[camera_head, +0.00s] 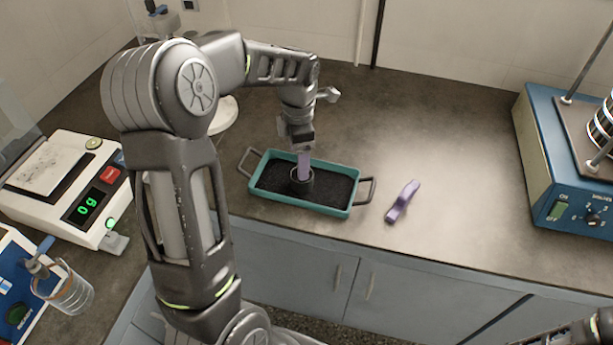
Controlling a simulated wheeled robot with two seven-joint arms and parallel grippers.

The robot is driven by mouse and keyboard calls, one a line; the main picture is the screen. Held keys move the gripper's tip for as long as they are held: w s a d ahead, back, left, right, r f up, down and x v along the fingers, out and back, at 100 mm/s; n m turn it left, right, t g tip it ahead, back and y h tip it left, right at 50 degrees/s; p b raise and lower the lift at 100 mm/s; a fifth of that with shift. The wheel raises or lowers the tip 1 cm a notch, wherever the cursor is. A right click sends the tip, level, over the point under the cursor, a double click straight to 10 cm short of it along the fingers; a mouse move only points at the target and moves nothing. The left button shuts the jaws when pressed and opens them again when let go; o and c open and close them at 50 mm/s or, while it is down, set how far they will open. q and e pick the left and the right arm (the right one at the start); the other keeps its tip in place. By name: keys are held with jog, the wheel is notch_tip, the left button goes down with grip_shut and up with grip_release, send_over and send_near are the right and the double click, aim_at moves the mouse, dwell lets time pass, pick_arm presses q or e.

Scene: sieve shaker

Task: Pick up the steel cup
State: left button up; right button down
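A small grey metal cup (301,186), which looks like the steel cup, stands in the black grains inside a teal tray (264,203). My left gripper (301,150) points down over the tray, directly above the cup. My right gripper is not in view; only a bit of my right arm shows at the bottom right corner.
A purple object (402,201) lies on the counter right of the tray. A blue sieve shaker (558,165) stands at the far right. A scale (70,190) and a glass beaker (72,294) are at the left. The counter between tray and shaker is mostly clear.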

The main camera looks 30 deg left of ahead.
aim_at(304, 186)
pick_arm(q)
jog(key=shift+f, duration=1.35)
jog(key=shift+f+p, duration=0.1)
jog(key=shift+p, duration=0.2)
jog(key=shift+f, duration=0.3)
notch_tip(304, 186, down, 4)
jog(key=shift+w+r+p, duration=0.1)
jog(key=shift+r+p, duration=0.1)
jog(key=shift+p, duration=0.55)
jog(key=shift+f, duration=0.4)
jog(key=shift+c, duration=0.5)
jog(key=c, duration=1.5)
